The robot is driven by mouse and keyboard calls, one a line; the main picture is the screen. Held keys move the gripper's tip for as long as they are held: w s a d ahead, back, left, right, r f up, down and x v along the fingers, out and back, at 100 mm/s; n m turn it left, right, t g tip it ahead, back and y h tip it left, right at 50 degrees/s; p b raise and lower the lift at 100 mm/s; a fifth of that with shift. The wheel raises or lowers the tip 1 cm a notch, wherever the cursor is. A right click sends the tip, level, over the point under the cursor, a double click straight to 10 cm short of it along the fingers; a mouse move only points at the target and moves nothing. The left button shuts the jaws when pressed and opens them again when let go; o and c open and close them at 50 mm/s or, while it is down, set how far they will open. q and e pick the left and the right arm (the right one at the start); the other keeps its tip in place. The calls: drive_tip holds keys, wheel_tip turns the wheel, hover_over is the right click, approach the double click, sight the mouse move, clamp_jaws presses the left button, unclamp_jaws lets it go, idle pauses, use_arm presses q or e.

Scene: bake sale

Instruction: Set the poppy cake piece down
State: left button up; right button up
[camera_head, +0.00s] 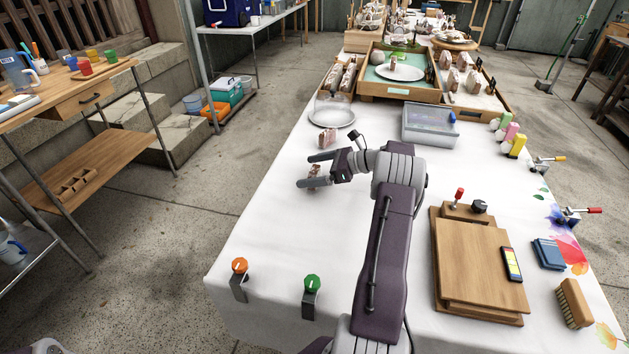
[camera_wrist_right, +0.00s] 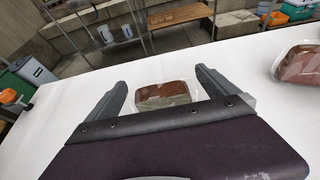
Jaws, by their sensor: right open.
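A small brown cake piece in clear wrap, which I take as the poppy cake piece (camera_head: 315,171), is on the white tablecloth near the table's left edge. In the right wrist view the piece (camera_wrist_right: 165,95) lies between the fingers, with white cloth showing around it. My right gripper (camera_head: 311,170) is open, one finger on each side of the piece. The near finger partly hides it in the head view. A similar wrapped piece (camera_head: 327,138) stands just beyond the gripper, and it also shows at the right of the wrist view (camera_wrist_right: 299,64). My left gripper is not in view.
A round plate (camera_head: 331,117) with a clear dome lies beyond. A lidded clear box (camera_head: 430,126) stands right of it. A wooden board (camera_head: 478,262) lies near right. Orange and green knobbed clamps (camera_head: 239,266) (camera_head: 312,283) sit on the front edge.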

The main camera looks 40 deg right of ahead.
drive_tip(key=shift+x, duration=1.15)
drive_tip(key=shift+s+d, duration=0.1)
drive_tip(key=c, duration=0.9)
